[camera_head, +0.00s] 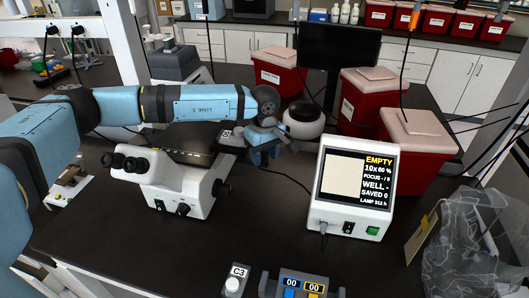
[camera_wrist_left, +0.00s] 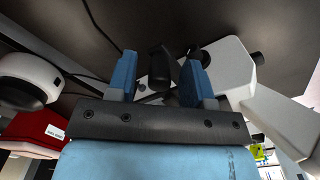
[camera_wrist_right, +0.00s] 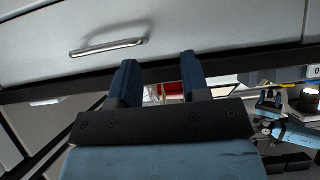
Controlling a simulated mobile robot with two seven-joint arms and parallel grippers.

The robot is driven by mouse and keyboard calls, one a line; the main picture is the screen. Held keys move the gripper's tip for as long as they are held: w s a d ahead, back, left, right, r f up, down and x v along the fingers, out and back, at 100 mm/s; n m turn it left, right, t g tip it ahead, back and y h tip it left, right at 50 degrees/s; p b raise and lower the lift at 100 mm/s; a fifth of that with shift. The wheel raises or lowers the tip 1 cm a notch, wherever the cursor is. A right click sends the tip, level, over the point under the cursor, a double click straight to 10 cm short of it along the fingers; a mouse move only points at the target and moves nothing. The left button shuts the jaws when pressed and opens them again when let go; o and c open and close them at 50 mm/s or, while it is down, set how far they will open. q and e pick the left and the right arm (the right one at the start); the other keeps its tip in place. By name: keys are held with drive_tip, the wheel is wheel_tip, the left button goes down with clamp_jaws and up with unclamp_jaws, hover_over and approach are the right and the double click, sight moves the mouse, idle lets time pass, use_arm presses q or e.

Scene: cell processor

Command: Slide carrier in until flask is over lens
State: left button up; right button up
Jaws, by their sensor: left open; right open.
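The white microscope (camera_head: 172,188) stands on the dark bench, its black eyepieces toward the left. Its dark stage (camera_head: 195,147) is partly covered by my left arm. A dark grey block with a small label (camera_head: 226,134) sits at the stage's right side; I cannot tell whether it is the carrier. I cannot make out the flask or the lens. My left gripper (camera_head: 263,157) is open just right of the stage. In the left wrist view a black cylindrical part (camera_wrist_left: 159,68) shows between its fingers, with no visible grip. My right gripper (camera_wrist_right: 156,80) is open and empty, facing a drawer front.
A display (camera_head: 350,188) reading EMPTY, 10x and WELL - stands right of the microscope. A white round-topped device (camera_head: 303,121) is behind my left gripper. Red bins (camera_head: 415,140) and a clear bag (camera_head: 475,245) are at right. A C3 button box (camera_head: 235,283) is in front.

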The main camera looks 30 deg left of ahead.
use_arm(q)
drive_tip(key=shift+f, duration=0.25)
